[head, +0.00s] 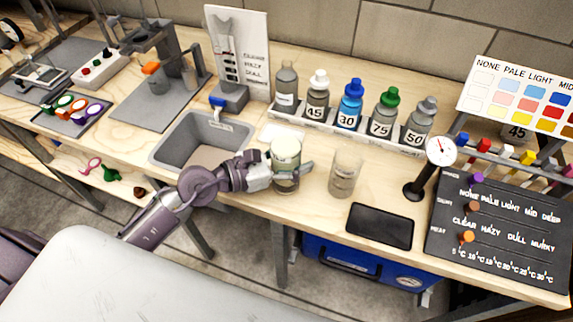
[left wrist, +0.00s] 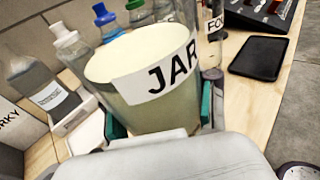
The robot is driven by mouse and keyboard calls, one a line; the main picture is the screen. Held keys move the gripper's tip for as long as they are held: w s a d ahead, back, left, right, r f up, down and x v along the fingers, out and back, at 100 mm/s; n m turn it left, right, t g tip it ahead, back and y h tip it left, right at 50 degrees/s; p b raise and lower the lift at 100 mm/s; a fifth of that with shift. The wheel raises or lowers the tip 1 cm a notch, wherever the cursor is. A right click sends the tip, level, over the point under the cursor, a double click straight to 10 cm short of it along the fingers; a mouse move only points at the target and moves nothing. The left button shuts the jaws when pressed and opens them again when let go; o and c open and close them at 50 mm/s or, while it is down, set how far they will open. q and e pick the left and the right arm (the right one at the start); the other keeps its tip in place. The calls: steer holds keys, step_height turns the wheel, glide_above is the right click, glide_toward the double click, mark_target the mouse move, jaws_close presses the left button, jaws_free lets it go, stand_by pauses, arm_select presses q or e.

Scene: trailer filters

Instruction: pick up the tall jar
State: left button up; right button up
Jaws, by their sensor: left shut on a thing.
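A tall pale jar (head: 286,152) with a white band stands upright at the front of the bench, just right of the sink. In the left wrist view the jar (left wrist: 150,65) fills the middle, and its label reads "JAR". My left gripper (head: 288,172) is shut on the jar, with a finger on each side of it. Teal finger pads show at both sides of the jar in the left wrist view. I cannot tell whether the jar's base touches the bench. My right gripper is not in view.
A clear glass container (head: 345,172) stands close right of the held jar. A rack of several numbered bottles (head: 350,112) is behind. A grey sink (head: 165,152) is left, a black tray (head: 380,226) right, a dial gauge (head: 440,150) farther right. Bare bench lies between.

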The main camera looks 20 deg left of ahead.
arm_select(q)
jaws_close()
steer(key=shift+r, duration=0.1)
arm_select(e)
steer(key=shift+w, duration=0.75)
arm_select(q)
steer(key=shift+r, duration=0.15)
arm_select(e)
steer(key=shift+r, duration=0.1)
arm_select(q)
steer(key=shift+r+p, duration=0.7)
steer(key=shift+r, duration=1.25)
step_height(320, 180, up, 6)
steer(key=p, duration=0.1)
glide_above(298, 144)
steer(key=shift+s+f, duration=0.1)
steer(key=shift+f, duration=0.05)
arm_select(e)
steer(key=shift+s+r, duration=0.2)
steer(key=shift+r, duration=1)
